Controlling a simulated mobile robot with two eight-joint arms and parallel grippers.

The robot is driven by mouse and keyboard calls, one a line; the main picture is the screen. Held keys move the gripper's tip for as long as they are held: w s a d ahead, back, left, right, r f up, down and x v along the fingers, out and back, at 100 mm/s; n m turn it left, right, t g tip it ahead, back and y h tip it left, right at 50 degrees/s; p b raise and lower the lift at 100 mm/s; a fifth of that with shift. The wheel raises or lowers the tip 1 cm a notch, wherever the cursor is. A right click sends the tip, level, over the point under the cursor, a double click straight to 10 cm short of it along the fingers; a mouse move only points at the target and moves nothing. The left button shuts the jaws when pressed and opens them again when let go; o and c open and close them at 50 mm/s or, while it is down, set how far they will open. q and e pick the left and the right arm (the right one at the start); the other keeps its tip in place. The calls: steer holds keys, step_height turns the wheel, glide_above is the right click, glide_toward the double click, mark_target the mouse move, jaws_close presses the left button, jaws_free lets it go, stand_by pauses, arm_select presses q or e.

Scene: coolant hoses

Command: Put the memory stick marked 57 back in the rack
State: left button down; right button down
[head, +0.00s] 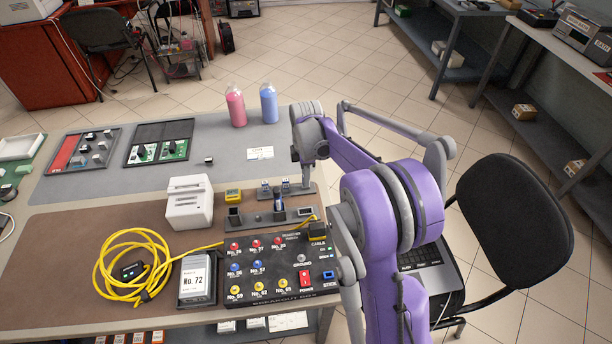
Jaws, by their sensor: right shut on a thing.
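My right gripper (305,183) comes in from the right and points down beside the small grey racks. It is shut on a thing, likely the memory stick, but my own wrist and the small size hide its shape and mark. A long grey rack (253,219) lies across the back of the breakout box. A dark blue stick (278,201) stands upright in it, with small dark pieces toward both ends. Behind it, a grey holder (275,194) bears small blue-and-white pieces. I cannot read the number 57 on any stick. My left gripper is not in view.
The black breakout box (290,260) has coloured buttons. Nearby are a white device (188,203), a yellow block (233,195), a box marked No. 72 (196,279) and a coiled yellow cable (130,262). Pink (236,106) and blue (268,104) bottles stand behind. The grey mat's middle is mostly clear.

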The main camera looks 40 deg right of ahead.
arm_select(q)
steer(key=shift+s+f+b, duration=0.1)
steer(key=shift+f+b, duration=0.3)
arm_select(e)
steer(key=shift+f, duration=0.45)
stand_by(0.6)
steer(key=shift+c, duration=2.2)
jaws_free()
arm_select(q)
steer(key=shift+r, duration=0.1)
arm_select(e)
steer(key=shift+r, duration=0.1)
step_height(320, 180, up, 9)
steer(key=p, duration=0.5)
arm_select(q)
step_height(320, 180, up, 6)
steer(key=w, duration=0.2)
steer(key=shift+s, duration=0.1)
